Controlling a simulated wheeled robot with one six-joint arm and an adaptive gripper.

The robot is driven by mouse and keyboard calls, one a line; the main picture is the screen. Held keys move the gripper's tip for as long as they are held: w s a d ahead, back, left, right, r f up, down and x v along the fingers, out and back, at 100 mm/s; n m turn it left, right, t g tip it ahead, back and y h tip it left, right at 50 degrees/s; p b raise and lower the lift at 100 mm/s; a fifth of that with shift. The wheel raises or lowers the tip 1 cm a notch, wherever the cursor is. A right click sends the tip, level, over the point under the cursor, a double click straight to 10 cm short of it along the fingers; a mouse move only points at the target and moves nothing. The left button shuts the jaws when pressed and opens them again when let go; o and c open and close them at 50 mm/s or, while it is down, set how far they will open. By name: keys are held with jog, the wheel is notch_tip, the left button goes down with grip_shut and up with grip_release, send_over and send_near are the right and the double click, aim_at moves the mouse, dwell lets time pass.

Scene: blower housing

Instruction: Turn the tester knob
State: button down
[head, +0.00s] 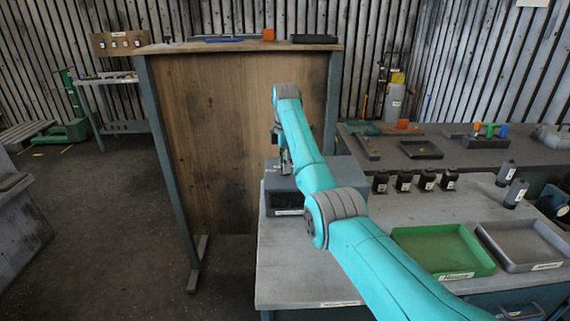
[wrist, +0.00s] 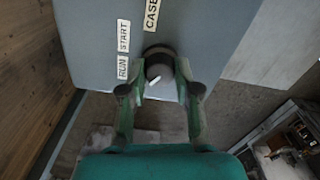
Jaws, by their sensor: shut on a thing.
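The tester is a grey box (head: 318,178) on the workbench, at its far left end. In the wrist view its grey face (wrist: 190,30) carries the labels RUN, START and CASE. The dark round tester knob (wrist: 158,66) sits at the edge of this face, with a white pointer mark pointing down and slightly left, away from the labels. My gripper (wrist: 158,85) has one finger on each side of the knob and is shut on it. In the head view my gripper (head: 284,160) is at the tester, and the knob cannot be made out there.
A tall wooden panel (head: 230,130) stands close behind and left of the tester. On the bench are several dark blocks (head: 404,181), a green tray (head: 440,250) and a grey tray (head: 522,245). Open floor (head: 100,220) lies to the left.

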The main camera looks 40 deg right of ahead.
jog(key=shift+n, duration=0.9)
jog(key=c, duration=0.8)
grip_release()
